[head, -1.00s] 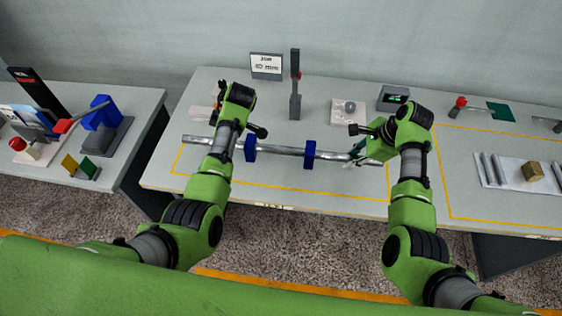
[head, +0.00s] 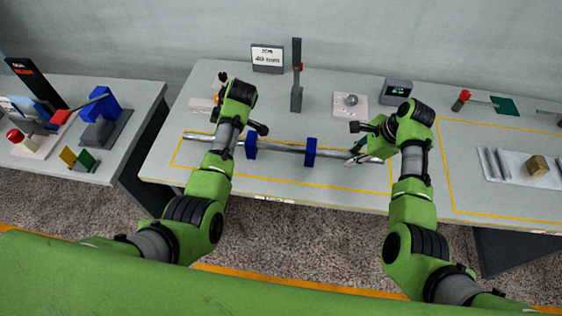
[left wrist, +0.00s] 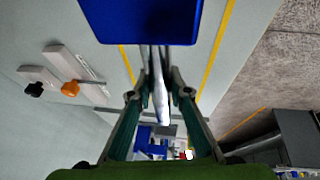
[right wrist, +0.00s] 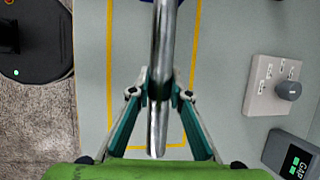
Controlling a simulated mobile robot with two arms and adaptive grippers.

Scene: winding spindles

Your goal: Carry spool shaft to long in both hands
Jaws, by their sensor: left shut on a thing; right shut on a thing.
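The spool shaft (head: 282,148) is a long silver bar lying crosswise over the right table, with two blue blocks (head: 311,152) around it along its middle. My right gripper (head: 362,151) is shut on the shaft near its right end; the right wrist view shows the bar (right wrist: 160,110) between its fingers. My left gripper is shut on the shaft near its left end (head: 192,136); its fingers (left wrist: 159,88) show around the bar in the left wrist view, with a blue block (left wrist: 140,15) close by. My left forearm hides that grip in the head view. Clearance above the table is hard to judge.
Behind the shaft stand a sign (head: 267,57), a grey upright post (head: 297,80), a knob plate (head: 350,104) and a small display (head: 397,92). A tray (head: 515,168) with bars is at right. The left table (head: 60,165) holds other fixtures, across a gap.

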